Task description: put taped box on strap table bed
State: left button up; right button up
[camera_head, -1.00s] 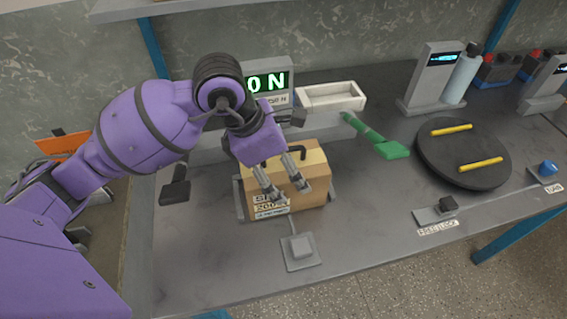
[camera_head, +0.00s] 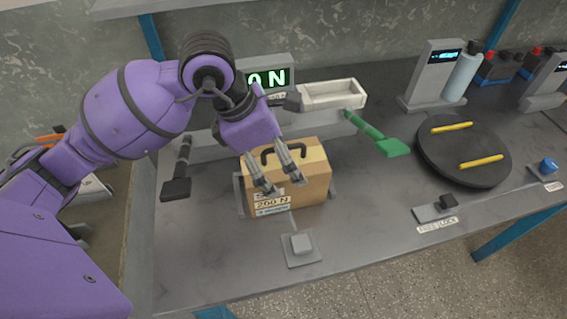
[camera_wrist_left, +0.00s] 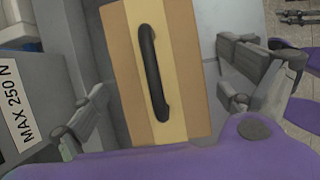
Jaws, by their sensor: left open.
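The taped box (camera_head: 300,185) is a brown carton with a lighter tape strip, a dark handle (camera_head: 282,151) on top and a "200 N" label. It sits upright on the strap table bed, whose grey side bracket (camera_head: 239,194) shows at the box's left. My left gripper (camera_head: 285,188) is open, with its fingers in front of and above the box in the head view. In the left wrist view the handle (camera_wrist_left: 152,72) lies between the spread fingers, with clear space on both sides. Nothing is held.
A display (camera_head: 268,78) reading "0 N" and a white tray (camera_head: 332,94) stand behind the box. A green lever (camera_head: 380,138) and a dark round turntable (camera_head: 463,152) with yellow bars are to the right. A grey button block (camera_head: 301,248) is in front.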

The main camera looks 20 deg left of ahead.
pick_arm(q)
jog(key=v, duration=0.9)
dwell(0.5)
dwell(0.4)
